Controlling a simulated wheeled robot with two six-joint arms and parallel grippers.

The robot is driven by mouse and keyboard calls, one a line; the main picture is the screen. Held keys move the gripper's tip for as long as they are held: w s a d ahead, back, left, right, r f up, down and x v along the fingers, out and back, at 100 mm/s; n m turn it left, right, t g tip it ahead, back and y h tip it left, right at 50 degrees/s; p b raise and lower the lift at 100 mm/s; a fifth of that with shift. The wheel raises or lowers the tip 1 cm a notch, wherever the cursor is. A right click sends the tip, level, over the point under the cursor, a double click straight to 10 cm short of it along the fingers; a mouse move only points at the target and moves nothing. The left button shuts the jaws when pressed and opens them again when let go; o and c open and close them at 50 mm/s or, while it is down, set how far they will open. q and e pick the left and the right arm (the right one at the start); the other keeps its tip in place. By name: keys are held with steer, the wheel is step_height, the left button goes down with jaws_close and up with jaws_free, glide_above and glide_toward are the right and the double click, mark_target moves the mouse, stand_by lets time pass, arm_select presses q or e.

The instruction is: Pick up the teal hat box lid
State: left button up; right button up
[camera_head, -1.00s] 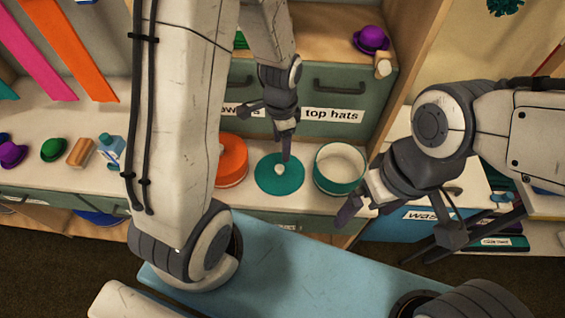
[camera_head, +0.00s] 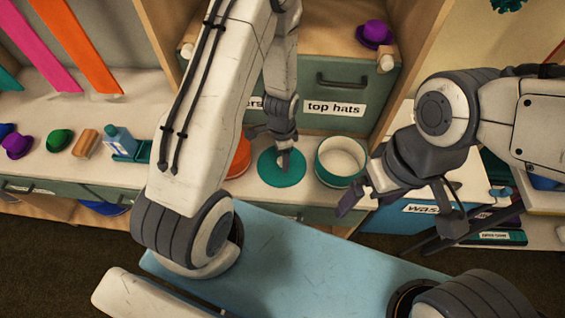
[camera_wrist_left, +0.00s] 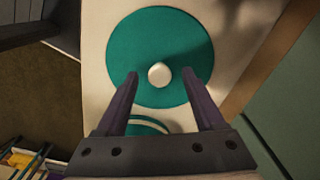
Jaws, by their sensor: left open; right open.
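The teal hat box lid (camera_head: 281,181) lies flat on the pale counter between an orange box and an open teal-banded box. Its round white knob (camera_wrist_left: 159,75) shows in the left wrist view between my two open fingers. My left gripper (camera_head: 285,160) is over the lid and hides the knob in the head view. In the left wrist view the left gripper (camera_wrist_left: 160,80) is open, its fingers on either side of the knob and not closed on it. My right gripper (camera_head: 395,205) is open and empty, to the right of the open box.
The open teal-banded box (camera_head: 341,160) stands right of the lid. The orange box (camera_head: 238,158) is on its left, partly behind my arm. A drawer labelled top hats (camera_head: 334,108) rises behind. Small hats, including a green one (camera_head: 59,141), sit far left.

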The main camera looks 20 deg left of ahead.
arm_select(q)
steer(key=shift+f, duration=0.1)
jaws_close()
stand_by(0.3)
